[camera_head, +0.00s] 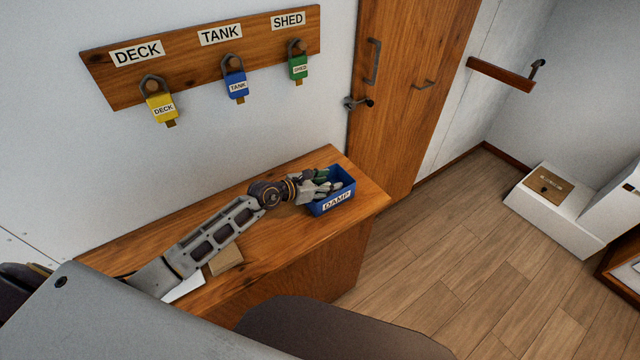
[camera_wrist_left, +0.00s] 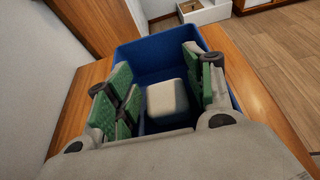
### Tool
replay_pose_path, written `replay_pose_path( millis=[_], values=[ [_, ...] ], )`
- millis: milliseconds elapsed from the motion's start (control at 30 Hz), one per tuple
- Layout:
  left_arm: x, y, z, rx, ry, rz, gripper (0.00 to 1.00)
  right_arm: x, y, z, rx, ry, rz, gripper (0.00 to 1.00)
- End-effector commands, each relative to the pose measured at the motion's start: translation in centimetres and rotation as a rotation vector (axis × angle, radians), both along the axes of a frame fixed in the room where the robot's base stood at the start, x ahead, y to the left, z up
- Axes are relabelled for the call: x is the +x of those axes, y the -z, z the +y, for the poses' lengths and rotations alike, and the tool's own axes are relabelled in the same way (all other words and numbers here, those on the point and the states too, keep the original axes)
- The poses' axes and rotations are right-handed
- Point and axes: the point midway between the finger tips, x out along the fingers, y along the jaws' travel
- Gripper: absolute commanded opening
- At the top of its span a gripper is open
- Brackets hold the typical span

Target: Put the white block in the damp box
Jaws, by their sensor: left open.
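The blue damp box (camera_head: 335,201), labelled DAMP, stands near the right end of the wooden counter. My left gripper (camera_head: 322,184) reaches into or just over this box, with its green-padded fingers spread apart. In the left wrist view the white block (camera_wrist_left: 167,101) lies inside the blue box (camera_wrist_left: 150,50), between the open fingers of the left gripper (camera_wrist_left: 162,88). The fingers stand to either side of the block, with a gap visible on the left. In the head view the gripper largely hides the block. My right gripper is not in view.
A tan block (camera_head: 226,260) and a flat white item (camera_head: 185,287) lie on the counter (camera_head: 290,240) beside my left arm. A wooden door (camera_head: 405,90) stands behind the counter's right end.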

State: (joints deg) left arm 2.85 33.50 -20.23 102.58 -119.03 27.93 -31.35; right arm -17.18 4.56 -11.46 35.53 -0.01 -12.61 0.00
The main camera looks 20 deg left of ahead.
Motion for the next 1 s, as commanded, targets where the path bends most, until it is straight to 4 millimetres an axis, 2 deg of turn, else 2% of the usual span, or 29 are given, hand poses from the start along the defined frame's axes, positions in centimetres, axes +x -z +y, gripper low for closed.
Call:
replay_pose_path(
  millis=[33,67,300,1000],
  values=[
    [-0.6,1.4,-0.1,0.008,0.006,0.027,0.53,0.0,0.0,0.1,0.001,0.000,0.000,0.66],
    [-0.6,1.3,-0.1,0.008,0.006,0.027,0.53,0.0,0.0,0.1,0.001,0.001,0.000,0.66],
    [-0.7,0.0,-0.1,0.007,0.006,0.025,0.53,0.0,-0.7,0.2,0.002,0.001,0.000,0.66],
    [-5.2,-3.0,3.8,0.004,0.001,0.012,0.53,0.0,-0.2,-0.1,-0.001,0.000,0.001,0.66]
  ],
)
